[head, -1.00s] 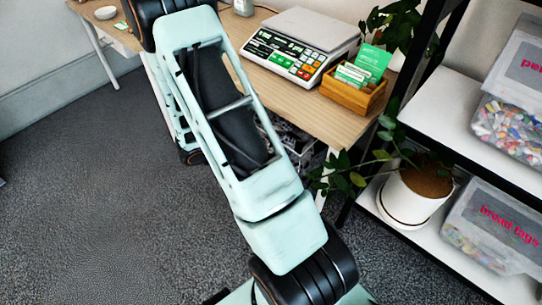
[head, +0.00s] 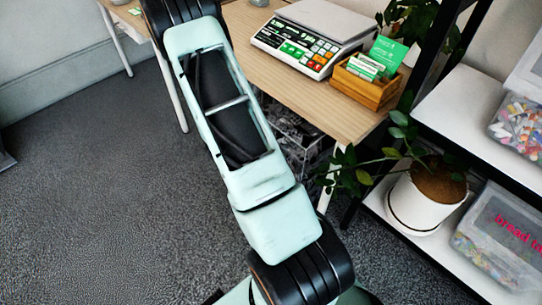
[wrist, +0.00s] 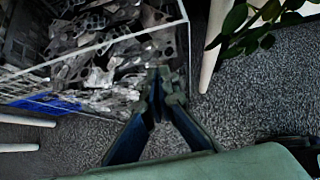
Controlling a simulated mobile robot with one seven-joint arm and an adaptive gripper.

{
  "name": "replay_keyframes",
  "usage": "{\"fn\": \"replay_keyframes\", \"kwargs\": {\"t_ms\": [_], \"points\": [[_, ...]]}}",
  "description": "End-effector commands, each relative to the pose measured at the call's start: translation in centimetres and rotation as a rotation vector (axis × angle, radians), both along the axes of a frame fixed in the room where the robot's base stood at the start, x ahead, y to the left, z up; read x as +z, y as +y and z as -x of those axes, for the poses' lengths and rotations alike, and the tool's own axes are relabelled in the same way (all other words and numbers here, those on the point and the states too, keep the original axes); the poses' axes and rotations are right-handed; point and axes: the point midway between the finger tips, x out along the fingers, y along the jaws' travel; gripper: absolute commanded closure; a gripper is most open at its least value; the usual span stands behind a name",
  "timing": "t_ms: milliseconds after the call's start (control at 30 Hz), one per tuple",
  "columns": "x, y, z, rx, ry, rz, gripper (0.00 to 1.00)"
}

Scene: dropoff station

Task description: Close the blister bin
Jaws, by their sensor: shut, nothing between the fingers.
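The blister bin (wrist: 24,70) is filled with silver, crumpled blister packs (wrist: 110,55) and takes up the upper left of the wrist view. A thin pale rim runs along its edge. In the head view, part of the bin (head: 303,133) shows under the wooden table, with the rest hidden by my arm. My gripper (wrist: 166,78) is shut and empty, its fingertips close to the bin's near edge in the wrist view. I cannot tell whether they touch it. In the head view my gripper is hidden.
The table (head: 262,72) carries a scale (head: 310,40) and a wooden card box (head: 362,84). A pale table leg (wrist: 214,45) stands right of my gripper. A potted plant (head: 425,203) and clear bins sit on the right shelf (head: 455,105). Open carpet (head: 90,200) lies at left.

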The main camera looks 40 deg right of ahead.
Motion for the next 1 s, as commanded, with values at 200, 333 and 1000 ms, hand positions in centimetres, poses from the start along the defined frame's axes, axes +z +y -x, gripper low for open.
{"fn": "replay_keyframes", "kwargs": {"t_ms": [200, 333, 1000], "points": [[-0.1, -3.1, -0.2, -0.003, -0.002, 0.000, 1.00], [-0.1, -3.9, -0.3, -0.001, 0.000, 0.000, 1.00], [-0.3, -9.9, -0.7, -0.007, -0.005, 0.005, 1.00]]}}
